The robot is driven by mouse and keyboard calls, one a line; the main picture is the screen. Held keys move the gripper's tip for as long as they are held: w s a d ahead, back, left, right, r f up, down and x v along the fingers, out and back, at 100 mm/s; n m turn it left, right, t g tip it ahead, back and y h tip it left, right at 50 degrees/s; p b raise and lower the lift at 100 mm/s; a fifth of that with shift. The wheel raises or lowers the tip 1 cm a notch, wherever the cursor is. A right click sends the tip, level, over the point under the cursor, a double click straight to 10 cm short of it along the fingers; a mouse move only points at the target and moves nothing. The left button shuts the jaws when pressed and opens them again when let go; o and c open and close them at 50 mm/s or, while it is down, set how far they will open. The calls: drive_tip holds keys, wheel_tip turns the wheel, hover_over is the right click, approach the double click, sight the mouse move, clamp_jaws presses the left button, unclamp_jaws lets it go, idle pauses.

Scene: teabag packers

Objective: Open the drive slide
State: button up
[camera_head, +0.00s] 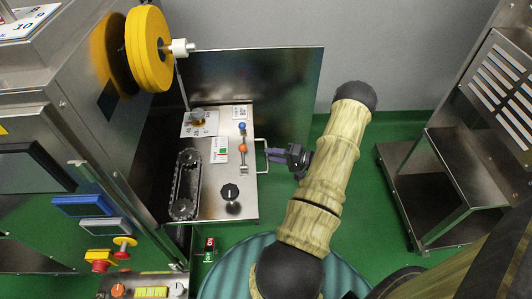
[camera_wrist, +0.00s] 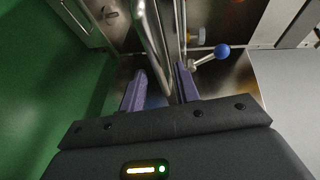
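The drive slide (camera_head: 211,199) is a steel panel unit at the machine's right side, carrying a chain loop (camera_head: 186,185), a black knob (camera_head: 230,191) and a small lever with blue and orange balls (camera_head: 243,147). A bar handle (camera_head: 266,163) sticks out from its right edge. My gripper (camera_head: 268,154) reaches the handle from the right. In the wrist view, the purple fingers (camera_wrist: 160,86) stand apart with the handle bar (camera_wrist: 153,42) running between them. The fingers look open; contact with the bar cannot be made out.
A yellow reel (camera_head: 148,48) sits on the machine above the slide. A tall steel plate (camera_head: 265,75) stands behind the slide. A steel stepped frame (camera_head: 440,165) stands at the right.

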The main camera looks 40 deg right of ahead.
drive_tip(key=p+v, duration=0.2)
drive_tip(key=v, duration=1.1)
drive_tip(key=shift+s+d, duration=0.25)
drive_tip(key=shift+s, duration=0.1)
drive_tip(key=shift+r, duration=0.15)
drive_tip(key=w+a+r+n+g+h, duration=0.1)
drive_tip(key=w+r+n+h, duration=0.1)
drive_tip(key=w+r, duration=0.35)
drive_tip(key=w+a+r+n+g+h, duration=0.1)
drive_tip(key=w+r+h, duration=0.15)
drive_tip(key=w, duration=0.55)
drive_tip(key=w+a+r+n+g+h, duration=0.1)
drive_tip(key=w+r+n+h, duration=0.15)
drive_tip(key=w, duration=0.45)
drive_tip(key=w+a+r+n+g+h, duration=0.1)
drive_tip(key=a+r+g+h, duration=0.15)
drive_tip(key=a+r, duration=0.6)
drive_tip(key=s+a+r+n+g+y+p, duration=0.1)
drive_tip(key=s+a+r+n+g, duration=0.15)
drive_tip(key=s+a, duration=0.8)
drive_tip(key=s+a+r+n+g, duration=0.1)
drive_tip(key=s+a+n+g, duration=0.15)
drive_tip(key=s+a, duration=0.8)
drive_tip(key=w+a+r+p, duration=0.1)
drive_tip(key=r+p, duration=1.5)
drive_tip(key=w+a+r+p, duration=0.2)
drive_tip(key=r+p, duration=1.5)
drive_tip(key=shift+w+a+g, duration=0.25)
drive_tip(key=shift+w+g, duration=0.05)
drive_tip(key=shift+g, duration=0.05)
